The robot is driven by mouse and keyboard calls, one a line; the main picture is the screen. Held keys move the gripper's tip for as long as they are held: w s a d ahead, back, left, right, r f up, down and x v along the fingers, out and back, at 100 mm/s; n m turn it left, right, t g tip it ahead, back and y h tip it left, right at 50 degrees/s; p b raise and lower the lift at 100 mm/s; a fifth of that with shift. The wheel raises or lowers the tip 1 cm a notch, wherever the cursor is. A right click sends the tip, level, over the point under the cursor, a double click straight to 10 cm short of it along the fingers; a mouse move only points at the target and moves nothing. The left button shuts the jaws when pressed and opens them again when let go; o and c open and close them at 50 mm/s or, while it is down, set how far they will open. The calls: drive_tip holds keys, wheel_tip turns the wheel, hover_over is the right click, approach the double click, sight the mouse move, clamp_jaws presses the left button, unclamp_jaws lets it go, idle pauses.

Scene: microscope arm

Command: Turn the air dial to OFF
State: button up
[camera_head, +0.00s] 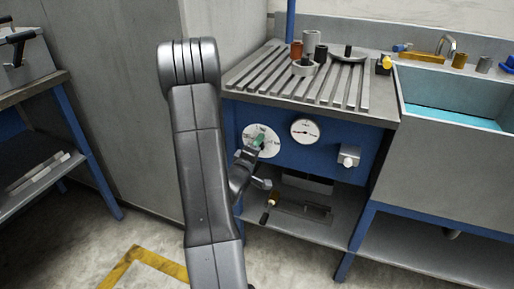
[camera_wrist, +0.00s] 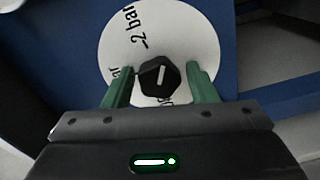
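The air dial is a black faceted knob (camera_wrist: 160,76) on a round white plate (camera_wrist: 183,30), fixed to a blue panel. Its white pointer line stands nearly upright in the wrist view. "2 bar" shows on the plate, with other lettering partly hidden behind my gripper. In the head view the plate (camera_head: 249,131) shows, with the knob hidden by my gripper. My gripper (camera_wrist: 161,68) has green fingers, one on each side of the knob. A gap shows between each finger and the knob, so it is open. In the head view my gripper (camera_head: 259,140) is at the plate.
A pressure gauge (camera_head: 305,130) and a small white fitting (camera_head: 348,156) are right of the dial. A slatted bench top (camera_head: 310,88) with several cylinders is above it. A sink (camera_head: 450,105) stands right. A shelf (camera_head: 310,228) with tools is below.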

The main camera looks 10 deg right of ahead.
drive_tip(key=shift+o, duration=0.3)
drive_tip(key=shift+s, duration=0.1)
drive_tip(key=v, duration=1.3)
drive_tip(key=shift+s+a, duration=0.25)
drive_tip(key=shift+a, duration=0.05)
drive_tip(key=x, duration=1.4)
drive_tip(key=shift+s, duration=0.1)
